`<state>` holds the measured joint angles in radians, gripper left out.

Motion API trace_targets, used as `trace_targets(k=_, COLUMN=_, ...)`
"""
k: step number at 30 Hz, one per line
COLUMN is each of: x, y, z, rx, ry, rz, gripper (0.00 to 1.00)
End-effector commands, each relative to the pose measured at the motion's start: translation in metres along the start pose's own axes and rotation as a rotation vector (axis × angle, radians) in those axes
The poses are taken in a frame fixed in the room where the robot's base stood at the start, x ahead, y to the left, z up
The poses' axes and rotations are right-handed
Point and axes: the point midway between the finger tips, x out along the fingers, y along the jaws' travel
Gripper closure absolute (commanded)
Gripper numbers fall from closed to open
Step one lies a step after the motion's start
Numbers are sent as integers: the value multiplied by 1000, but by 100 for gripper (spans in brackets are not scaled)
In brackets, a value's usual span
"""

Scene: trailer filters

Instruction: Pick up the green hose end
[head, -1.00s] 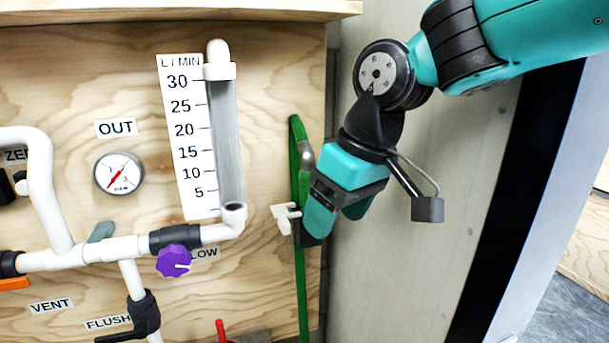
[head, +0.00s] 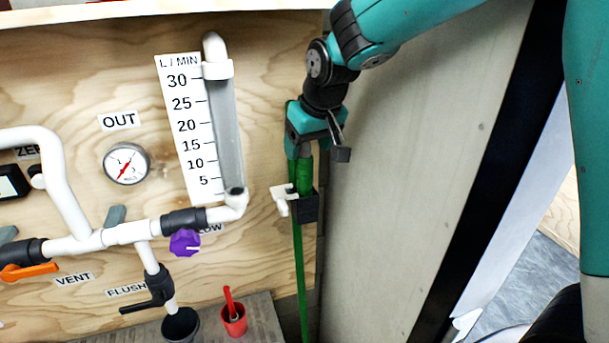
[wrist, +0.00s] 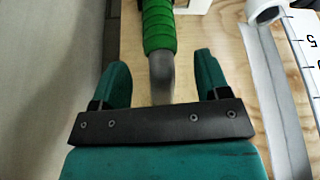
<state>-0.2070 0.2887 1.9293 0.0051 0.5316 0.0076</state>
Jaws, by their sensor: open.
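The green hose end (head: 304,175) sits upright in a holder on the right side of the wooden panel, with the thin green hose (head: 300,270) hanging below. My gripper (head: 306,150) is open and points down over it from above. In the wrist view the green ribbed grip (wrist: 159,25) and its grey metal tip (wrist: 161,78) lie between the two spread fingers of my gripper (wrist: 160,65). In the head view my gripper hides the top of the hose end.
A white clip (head: 284,196) and a black block (head: 308,209) flank the hose end. The flow meter tube (head: 227,130) and white pipes are to the left. A grey wall (head: 410,190) is close on the right. A red cup (head: 234,321) stands below.

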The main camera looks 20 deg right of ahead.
Motion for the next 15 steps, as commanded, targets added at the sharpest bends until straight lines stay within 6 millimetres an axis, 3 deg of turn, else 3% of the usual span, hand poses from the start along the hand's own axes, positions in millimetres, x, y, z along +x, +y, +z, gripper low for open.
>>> trace_targets(k=15, x=54, y=-1, z=-2, rx=0, ry=-1, rz=0, gripper=31)
